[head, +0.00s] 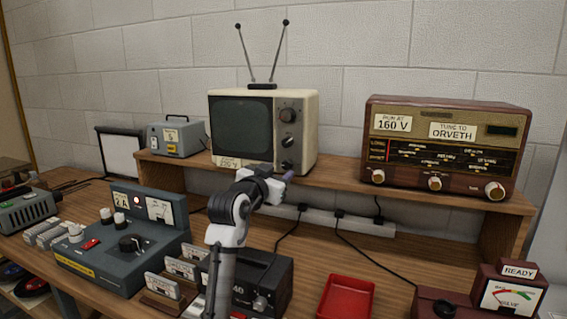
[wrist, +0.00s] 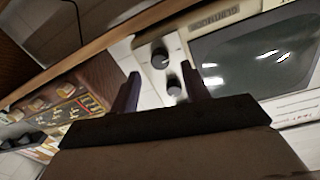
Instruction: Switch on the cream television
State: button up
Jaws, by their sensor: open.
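The cream television (head: 214,110) stands on the raised wooden shelf, its screen dark, with two antenna rods on top. Its right-hand panel carries a large upper knob (head: 288,115) and smaller dark knobs below it. A small label sits under the screen. My gripper (head: 285,178) is in front of the lower right of the television, near the lowest knob; contact cannot be told. In the wrist view the television (wrist: 238,20) is turned and tilted, and my open gripper (wrist: 162,70) has one knob (wrist: 174,86) between its fingers, beyond the tips. Nothing is held.
A brown radio (head: 445,115) stands right of the television, a grey box (head: 178,138) to the left. On the lower bench are a blue-grey control unit (head: 125,250), a dark unit (head: 262,280), a red tray (head: 346,297) and a meter box (head: 512,293). Cables run behind.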

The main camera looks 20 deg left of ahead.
aim_at(286, 167)
jog(key=shift+w+d+p, duration=0.2)
jog(key=shift+w+p, duration=0.2)
jog(key=shift+w, duration=1.65)
jog(key=shift+c, duration=0.5)
jog(key=c, duration=0.9)
